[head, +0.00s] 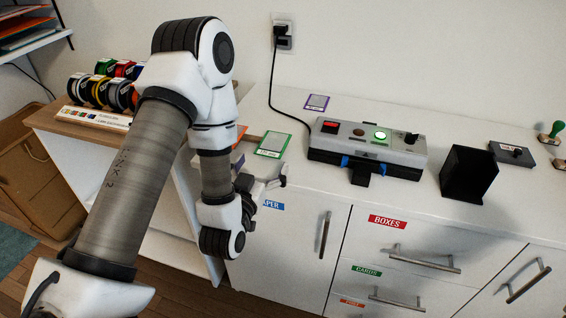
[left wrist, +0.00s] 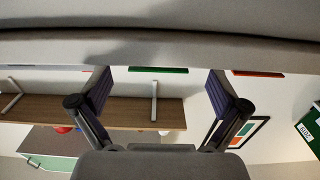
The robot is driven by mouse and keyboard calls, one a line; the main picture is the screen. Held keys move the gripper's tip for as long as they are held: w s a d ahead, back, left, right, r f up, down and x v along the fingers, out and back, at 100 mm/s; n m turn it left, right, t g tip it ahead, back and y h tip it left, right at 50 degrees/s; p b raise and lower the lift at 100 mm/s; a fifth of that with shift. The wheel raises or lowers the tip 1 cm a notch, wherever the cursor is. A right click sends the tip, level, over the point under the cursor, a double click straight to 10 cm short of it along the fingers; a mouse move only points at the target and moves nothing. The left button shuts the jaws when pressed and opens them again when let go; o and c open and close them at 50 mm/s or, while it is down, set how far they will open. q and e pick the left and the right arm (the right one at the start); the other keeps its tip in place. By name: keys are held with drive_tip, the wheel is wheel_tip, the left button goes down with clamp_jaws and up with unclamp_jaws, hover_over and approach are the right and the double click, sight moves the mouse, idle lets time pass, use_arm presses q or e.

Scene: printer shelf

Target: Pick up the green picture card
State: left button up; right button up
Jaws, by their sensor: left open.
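The green picture card (head: 272,145), with a green border and a grey middle, lies on the white counter, left of the control box. My left gripper (head: 275,181) is open near the counter's front edge, nearer the front than the card and apart from it in the head view. In the left wrist view the two fingers (left wrist: 160,95) stand wide apart with nothing between them. A thin green strip (left wrist: 158,69) shows beyond them there; I cannot tell whether it is the card. My right gripper is not in view.
A purple-bordered card (head: 317,101) lies behind the green one. A black cable runs down to the control box. Spools (head: 105,88) stand on the left shelf.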

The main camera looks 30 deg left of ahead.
sight(274, 144)
use_arm(q)
drive_tip(key=x, duration=0.3)
drive_tip(key=p+x, duration=0.1)
drive_tip(key=x, duration=0.3)
drive_tip(key=shift+w+r, duration=0.2)
drive_tip(key=c, duration=0.9)
